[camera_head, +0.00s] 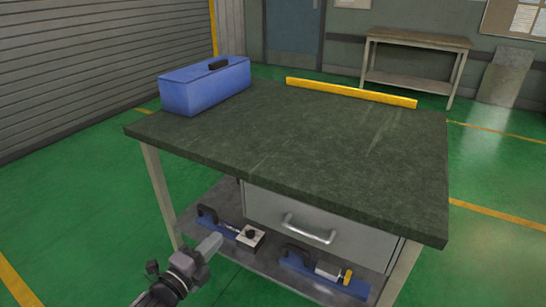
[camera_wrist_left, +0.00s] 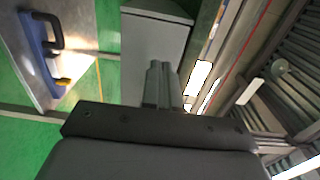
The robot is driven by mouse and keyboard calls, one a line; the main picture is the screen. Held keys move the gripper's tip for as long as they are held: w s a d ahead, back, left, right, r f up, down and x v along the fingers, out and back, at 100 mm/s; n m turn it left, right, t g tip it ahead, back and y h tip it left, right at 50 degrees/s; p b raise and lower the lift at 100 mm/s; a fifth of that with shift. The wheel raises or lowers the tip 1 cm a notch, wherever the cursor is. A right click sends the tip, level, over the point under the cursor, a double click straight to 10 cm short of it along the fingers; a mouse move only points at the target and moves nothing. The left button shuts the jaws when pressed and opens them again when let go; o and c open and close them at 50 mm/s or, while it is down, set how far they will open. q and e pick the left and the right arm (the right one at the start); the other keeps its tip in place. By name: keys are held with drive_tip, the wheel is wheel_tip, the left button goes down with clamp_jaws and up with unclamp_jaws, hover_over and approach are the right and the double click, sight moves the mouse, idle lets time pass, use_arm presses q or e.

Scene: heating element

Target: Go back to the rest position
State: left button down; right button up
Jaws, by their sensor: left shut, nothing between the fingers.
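My left gripper (camera_head: 212,243) comes in from the bottom left in the head view, in front of the workbench (camera_head: 300,140). Its fingers are together with nothing between them. The shut fingers also show in the left wrist view (camera_wrist_left: 162,85). In the head view the gripper overlaps the front of the lower shelf; I cannot tell its exact distance from it. My right gripper is in neither view.
A blue toolbox (camera_head: 205,88) and a yellow level (camera_head: 350,92) lie on the bench top. A closed drawer (camera_head: 320,230) hangs below. The lower shelf holds blue-based devices with black handles (camera_head: 325,274). Green floor (camera_head: 90,200) left of the bench is clear.

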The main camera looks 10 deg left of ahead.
use_arm(q)
drive_tip(key=s+d+f+n+g+y, duration=0.25)
drive_tip(key=s+f+n, duration=0.25)
drive_tip(key=s+n, duration=0.45)
drive_tip(key=s+d+f+n+g+y, duration=0.15)
drive_tip(key=s+f+n+g, duration=0.25)
drive_tip(key=s+n, duration=0.55)
wheel_tip(320, 180, up, 10)
drive_tip(key=s+a+p, duration=0.1)
drive_tip(key=s+p, duration=0.1)
drive_tip(key=p, duration=1.1)
drive_tip(key=shift+s+h, duration=0.2)
drive_tip(key=shift+h, duration=0.1)
drive_tip(key=shift+r, duration=0.1)
